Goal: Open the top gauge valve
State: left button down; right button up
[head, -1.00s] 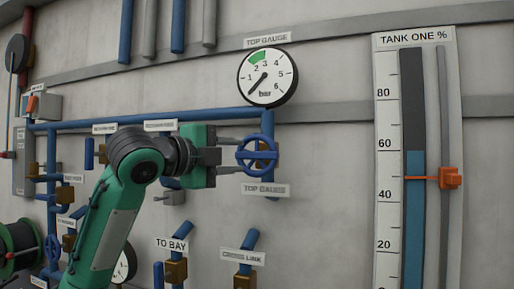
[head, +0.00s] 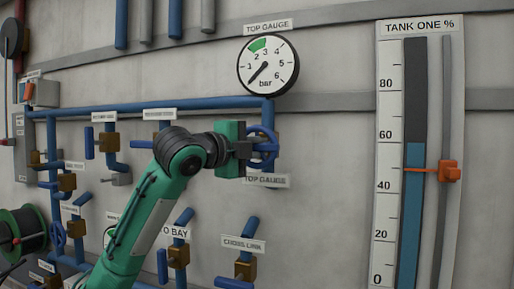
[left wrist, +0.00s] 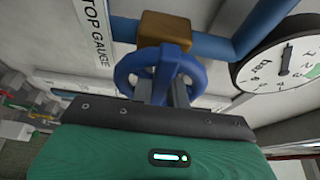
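The top gauge valve is a blue spoked handwheel (head: 268,146) on a blue pipe, above the lower TOP GAUGE label (head: 267,181). In the left wrist view the wheel (left wrist: 189,67) stands in front of a brass valve body (left wrist: 164,29). My left gripper (head: 256,148) is at the wheel, its fingers drawn close together. In the left wrist view the fingers (left wrist: 164,90) reach onto the wheel's near middle part and appear shut on it; the exact contact is partly hidden. The top gauge (head: 267,65) has its needle pointing lower left, outside the green band. My right gripper is not in view.
Other blue pipes with brass valves, such as the cross link valve (head: 245,268), lie below and left. A tank level scale (head: 387,150) with an orange pointer (head: 449,171) stands at right. The wall between the wheel and the scale is clear.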

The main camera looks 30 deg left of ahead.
pick_arm(q)
jog(key=shift+f, duration=0.1)
jog(key=shift+f+n+t+b, duration=0.15)
jog(key=shift+n+t+b, duration=0.35)
jog(key=shift+n+b, duration=0.6)
jog(key=n+t+b, duration=0.1)
jog(key=n, duration=0.2)
jog(key=n+t+y+b, duration=0.1)
jog(key=n+b, duration=0.1)
jog(key=n, duration=0.1)
jog(key=shift+d, duration=0.1)
jog(key=n+y+b, duration=0.1)
jog(key=n, duration=0.2)
jog(key=n+t+y+b, duration=0.1)
jog(key=n+b, duration=0.1)
jog(key=n, duration=0.1)
jog(key=shift+y, duration=0.3)
jog(key=shift+n+y+b, duration=1.15)
jog(key=shift+n+y, duration=0.25)
jog(key=shift+n, duration=1.1)
jog(key=shift+r, duration=0.2)
jog(key=c, duration=1.4)
grip_release()
jog(key=shift+o, duration=0.2)
